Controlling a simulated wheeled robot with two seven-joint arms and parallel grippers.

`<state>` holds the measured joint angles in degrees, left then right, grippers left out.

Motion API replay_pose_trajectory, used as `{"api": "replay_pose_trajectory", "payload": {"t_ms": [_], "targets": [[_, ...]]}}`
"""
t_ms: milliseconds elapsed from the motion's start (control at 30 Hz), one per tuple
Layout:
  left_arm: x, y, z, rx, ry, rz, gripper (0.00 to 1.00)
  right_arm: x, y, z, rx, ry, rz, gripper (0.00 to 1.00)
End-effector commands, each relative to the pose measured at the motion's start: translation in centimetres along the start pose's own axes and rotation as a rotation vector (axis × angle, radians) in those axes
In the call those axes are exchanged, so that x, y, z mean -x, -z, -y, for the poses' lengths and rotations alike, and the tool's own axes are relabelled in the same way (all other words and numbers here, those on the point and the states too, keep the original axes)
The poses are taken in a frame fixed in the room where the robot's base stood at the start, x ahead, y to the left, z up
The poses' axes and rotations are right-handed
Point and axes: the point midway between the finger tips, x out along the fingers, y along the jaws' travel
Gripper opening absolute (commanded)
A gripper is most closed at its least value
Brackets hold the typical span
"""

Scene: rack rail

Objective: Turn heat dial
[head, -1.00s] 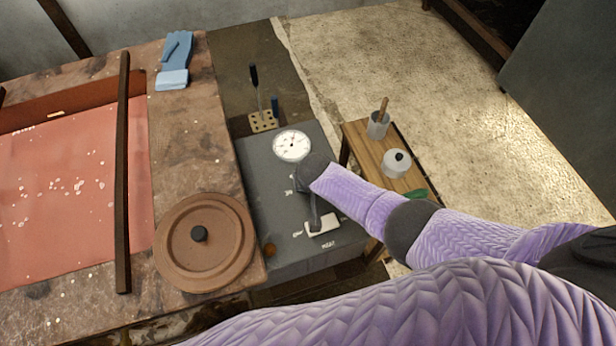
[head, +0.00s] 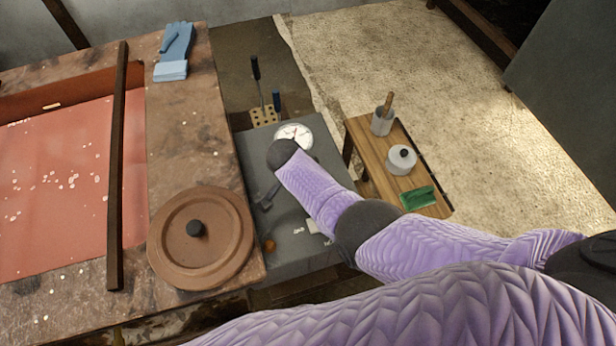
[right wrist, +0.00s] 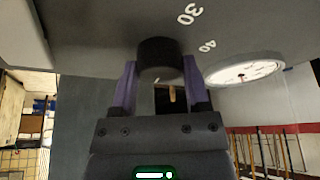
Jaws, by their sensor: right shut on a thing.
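A dark round knob (right wrist: 160,58), the heat dial, stands out from the grey panel (head: 300,255) in the right wrist view. The numbers 30 and 40 are marked on the panel near it. My right gripper (right wrist: 158,85) has one purple finger on each side of the knob and is shut on it. In the head view my right gripper (head: 267,196) is small and dark at the panel, and I cannot make out the knob there. My right forearm covers part of the panel. My left gripper is not in view.
A white gauge (head: 301,132) sits on the panel close to my right wrist. A brown round lid (head: 225,255) lies on the stone counter at left, and blue gloves (head: 172,68) lie at its back. A small wooden stand (head: 436,209) with a lidded pot (head: 401,160) is at right.

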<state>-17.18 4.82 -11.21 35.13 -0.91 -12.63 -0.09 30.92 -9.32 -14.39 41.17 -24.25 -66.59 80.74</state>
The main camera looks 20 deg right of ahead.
Motion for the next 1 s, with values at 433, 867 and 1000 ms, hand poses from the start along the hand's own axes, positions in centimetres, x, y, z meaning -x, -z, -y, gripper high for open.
{"api": "replay_pose_trajectory", "payload": {"t_ms": [433, 867, 1000], "targets": [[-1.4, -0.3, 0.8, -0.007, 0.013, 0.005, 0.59, 0.0, 0.1, 0.1, -0.168, -0.067, -0.002, 0.01], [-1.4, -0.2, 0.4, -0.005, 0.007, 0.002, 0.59, 0.0, 0.1, 0.1, -0.186, -0.076, -0.002, 0.01], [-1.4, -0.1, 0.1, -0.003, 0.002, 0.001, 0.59, 0.0, 0.1, 0.1, -0.186, -0.076, -0.002, 0.66]]}}
